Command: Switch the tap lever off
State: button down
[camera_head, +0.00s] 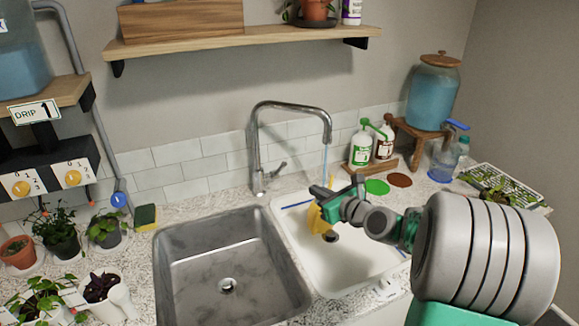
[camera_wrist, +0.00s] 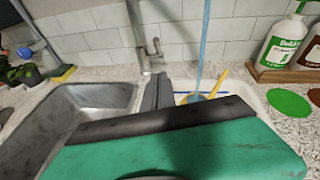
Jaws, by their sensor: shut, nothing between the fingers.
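The chrome tap (camera_head: 255,150) stands behind the two sinks, its spout arching over the right-hand white basin. Its small lever (camera_head: 277,169) sticks out at the right of the tap's base, angled up and to the right. A thin blue stream of water (camera_head: 325,160) falls from the spout. My gripper (camera_head: 322,190) is over the white basin, to the right of the lever and apart from it. In the wrist view its shut fingers (camera_wrist: 158,92) point toward the tap base (camera_wrist: 143,60), with the lever (camera_wrist: 155,46) just beyond them and the stream (camera_wrist: 202,45) to their right.
The steel sink (camera_head: 228,265) is at left, empty. A yellow object (camera_head: 318,220) is in the white basin (camera_head: 345,270), partly behind my gripper. Bottles (camera_head: 361,148) stand behind right, near a water dispenser (camera_head: 432,95). Potted plants (camera_head: 62,238) and a sponge (camera_head: 146,216) are at left.

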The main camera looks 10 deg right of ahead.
jog(key=shift+s, duration=0.1)
jog(key=p, duration=0.2)
send_near(284, 167)
notch_tip(284, 167, down, 4)
jog(key=w, duration=0.3)
jog(key=shift+w+a+r, duration=0.4)
jog(key=shift+w+r, duration=0.1)
jog(key=shift+w, duration=0.1)
jog(key=shift+w+a+r, duration=0.35)
jog(key=shift+w+r, duration=0.15)
jog(key=shift+w, duration=0.15)
jog(key=shift+d+r, duration=0.1)
